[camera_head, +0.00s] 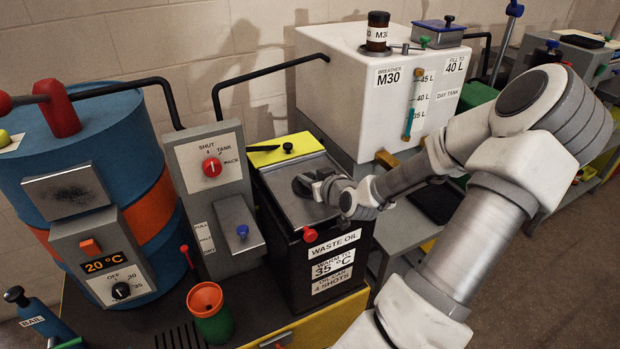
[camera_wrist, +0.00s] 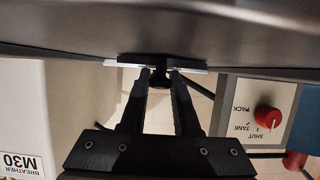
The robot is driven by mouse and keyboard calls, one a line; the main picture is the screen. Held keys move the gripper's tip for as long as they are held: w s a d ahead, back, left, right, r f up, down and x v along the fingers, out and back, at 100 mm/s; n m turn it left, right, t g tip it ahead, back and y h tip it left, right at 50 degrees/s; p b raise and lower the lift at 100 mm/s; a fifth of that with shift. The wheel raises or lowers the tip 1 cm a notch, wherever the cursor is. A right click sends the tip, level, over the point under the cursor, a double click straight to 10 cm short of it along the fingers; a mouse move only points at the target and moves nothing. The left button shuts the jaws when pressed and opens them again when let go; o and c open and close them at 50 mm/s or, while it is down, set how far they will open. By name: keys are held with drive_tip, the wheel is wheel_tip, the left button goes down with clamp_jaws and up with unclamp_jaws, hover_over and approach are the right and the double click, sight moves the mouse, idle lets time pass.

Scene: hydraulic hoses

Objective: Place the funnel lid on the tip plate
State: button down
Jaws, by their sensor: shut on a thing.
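My gripper (camera_head: 308,185) is low over the grey top (camera_head: 299,205) of the black waste-oil box. In the wrist view my gripper (camera_wrist: 160,85) has its two fingers closed on a small black knob (camera_wrist: 160,76). The knob belongs to a dark flat piece (camera_wrist: 160,60), which I take to be the funnel lid. Its edges and underside are mostly hidden, so I cannot tell whether it touches the grey top. A yellow plate (camera_head: 306,143) with a black knob lies behind the grey top. Which surface is the tip plate is unclear.
A selector panel (camera_head: 211,165) with a red knob stands left of the box; a blue drum (camera_head: 100,130) is beyond it. The white day tank (camera_head: 345,80) stands behind right. A red-rimmed green cup (camera_head: 210,322) is front left. A black pipe (camera_head: 265,70) arches behind.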

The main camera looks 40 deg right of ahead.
drive_tip(key=c, duration=0.6)
unclamp_jaws()
drive_tip(key=shift+f, duration=0.1)
drive_tip(key=shift+c, duration=0.2)
drive_tip(key=shift+s+r, duration=0.25)
drive_tip(key=shift+r, duration=0.05)
drive_tip(key=p+v, duration=0.1)
drive_tip(key=v, duration=0.2)
drive_tip(key=p+v, duration=0.2)
drive_tip(key=v, duration=0.1)
drive_tip(key=p+v, duration=0.1)
drive_tip(key=v, duration=0.2)
drive_tip(key=shift+r, duration=0.35)
drive_tip(key=p+v, duration=0.2)
drive_tip(key=p, duration=0.2)
drive_tip(key=shift+s+a+f, duration=0.1)
drive_tip(key=shift+f, duration=0.1)
drive_tip(key=shift+s+f, duration=0.1)
